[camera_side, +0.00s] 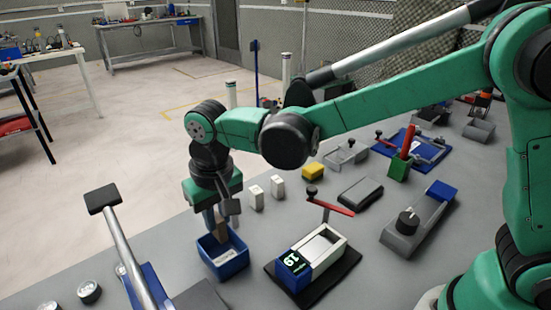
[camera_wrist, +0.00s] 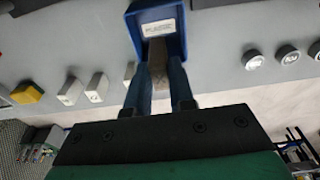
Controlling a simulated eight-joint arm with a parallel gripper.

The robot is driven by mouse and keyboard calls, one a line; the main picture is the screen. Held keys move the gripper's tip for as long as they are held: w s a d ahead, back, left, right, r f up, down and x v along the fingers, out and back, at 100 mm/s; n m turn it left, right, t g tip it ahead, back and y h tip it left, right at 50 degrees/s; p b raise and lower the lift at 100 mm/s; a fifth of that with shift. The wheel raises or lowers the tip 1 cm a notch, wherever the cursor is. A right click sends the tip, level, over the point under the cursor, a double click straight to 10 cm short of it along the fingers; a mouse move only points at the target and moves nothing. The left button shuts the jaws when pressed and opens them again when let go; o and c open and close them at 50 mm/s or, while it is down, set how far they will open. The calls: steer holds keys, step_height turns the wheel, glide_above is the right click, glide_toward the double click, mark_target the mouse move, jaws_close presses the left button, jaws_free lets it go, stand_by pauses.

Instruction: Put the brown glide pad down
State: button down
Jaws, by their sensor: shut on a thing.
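My gripper (camera_side: 219,212) points down over a small open blue bin (camera_side: 223,262) with a white label at the front left of the bench. It is shut on the brown glide pad (camera_side: 210,222), which shows as a small brown patch at the fingers, just above or in the bin's mouth; I cannot tell which. In the wrist view my gripper (camera_wrist: 157,70) has the brown-grey pad (camera_wrist: 156,50) between its fingers. The blue bin (camera_wrist: 182,18) with its label lies just beyond the fingertips. The pad's lower end is partly hidden.
Two white blocks (camera_side: 256,197) and a yellow block (camera_side: 313,172) stand right of the bin. A fixture with a green display (camera_side: 294,263) and red lever sits on a dark mat. A grey lever with a black handle (camera_side: 103,199) rises at left. Round weights (camera_side: 89,291) lie beyond.

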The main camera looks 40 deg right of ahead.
mark_target(221, 239)
steer(key=shift+f, duration=2.8)
steer(key=shift+f, duration=0.15)
steer(key=c, duration=1)
jaws_free()
steer(key=shift+c, duration=0.2)
steer(key=r, duration=0.3)
steer(key=s+r, duration=0.1)
steer(key=r, duration=0.7)
steer(key=shift+s+r, duration=0.1)
steer(key=shift+s, duration=0.05)
steer(key=s+d+t, duration=0.3)
steer(key=d, duration=0.5)
steer(key=s+d+t, duration=0.2)
steer(key=s+d, duration=0.2)
steer(key=d, duration=0.4)
steer(key=shift+s+d+f+t, duration=0.15)
steer(key=shift+d+f+t, duration=0.1)
steer(key=shift+t, duration=0.15)
